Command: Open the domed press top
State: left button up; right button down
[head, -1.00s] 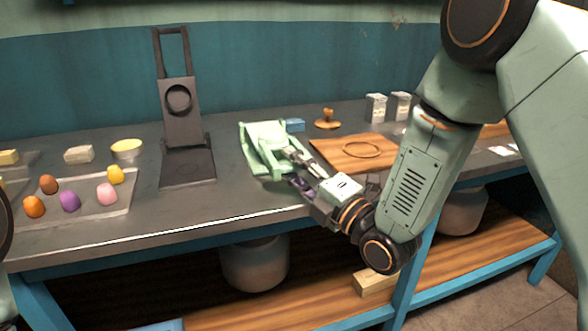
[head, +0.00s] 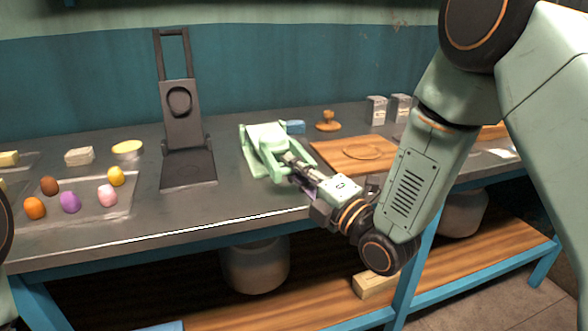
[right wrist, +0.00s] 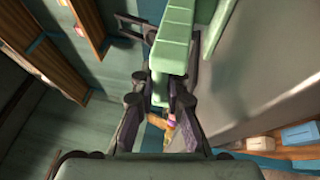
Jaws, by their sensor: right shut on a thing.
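The pale green press (head: 266,135) stands on the grey bench right of the middle, its top raised at a slant over its base. My right gripper (head: 291,164) reaches it from the front right and is shut on the press top. In the right wrist view a ribbed pale green part (right wrist: 174,45) of the press lies between the dark fingers. The fingers hide the exact contact. My left gripper is not in view.
A dark press (head: 181,115) stands open to the left. A tray (head: 90,212) of coloured dough balls is further left. A wooden board (head: 335,152) lies close to the right of the green press, with a wooden stamp (head: 328,122) behind it.

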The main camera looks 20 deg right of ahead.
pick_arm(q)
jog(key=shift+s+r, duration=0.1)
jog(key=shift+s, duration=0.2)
